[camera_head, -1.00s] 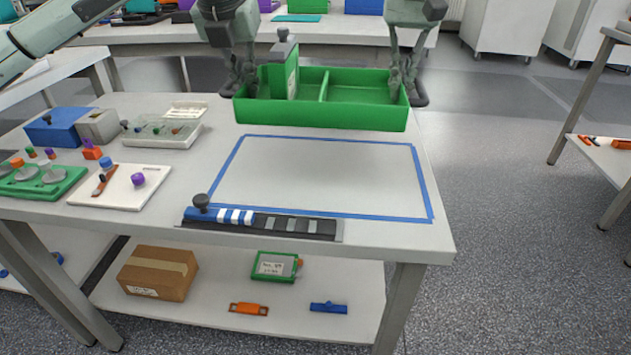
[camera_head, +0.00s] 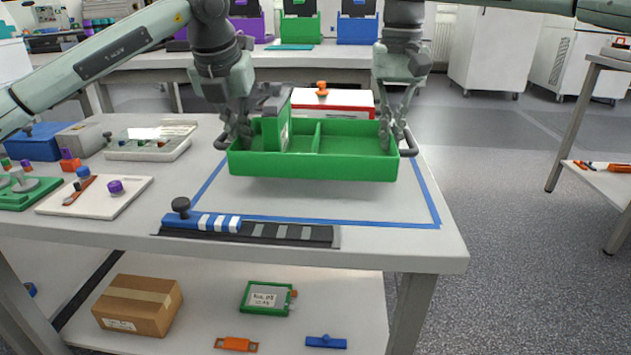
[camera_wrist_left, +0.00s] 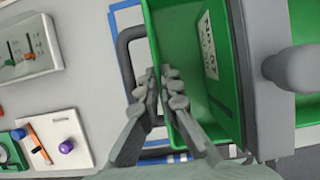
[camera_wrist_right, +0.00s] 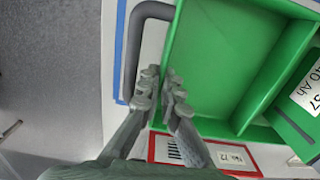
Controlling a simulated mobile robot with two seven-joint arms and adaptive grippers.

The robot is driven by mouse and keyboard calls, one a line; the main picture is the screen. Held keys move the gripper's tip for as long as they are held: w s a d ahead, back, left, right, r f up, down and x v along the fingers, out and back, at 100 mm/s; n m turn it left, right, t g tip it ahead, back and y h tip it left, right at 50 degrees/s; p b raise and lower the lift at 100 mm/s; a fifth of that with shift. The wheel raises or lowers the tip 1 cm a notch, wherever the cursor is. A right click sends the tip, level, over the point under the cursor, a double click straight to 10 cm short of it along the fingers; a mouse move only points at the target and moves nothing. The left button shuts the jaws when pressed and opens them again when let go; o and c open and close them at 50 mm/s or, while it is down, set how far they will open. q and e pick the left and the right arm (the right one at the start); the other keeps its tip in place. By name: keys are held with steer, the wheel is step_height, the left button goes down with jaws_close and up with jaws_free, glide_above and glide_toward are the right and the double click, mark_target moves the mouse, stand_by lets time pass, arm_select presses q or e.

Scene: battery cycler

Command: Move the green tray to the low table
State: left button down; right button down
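The green tray (camera_head: 340,168) appears just above the near table (camera_head: 290,200), over the back of its blue tape outline. It has a divider, and a green block with a grey top and white label (camera_head: 275,132) stands in its left compartment. The fingers partly hide both grips.
A red-and-white box (camera_head: 335,99) with an orange knob is behind the tray. A black strip with blue parts (camera_head: 250,231) lies along the front edge. Instruments and a white board (camera_head: 95,195) fill the table's left side. Another table (camera_head: 600,178) stands right; floor between is clear.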

mark_target(235, 140)
arm_select(q)
steer(key=shift+a, duration=0.1)
arm_select(e)
steer(key=shift+d+f, duration=0.1)
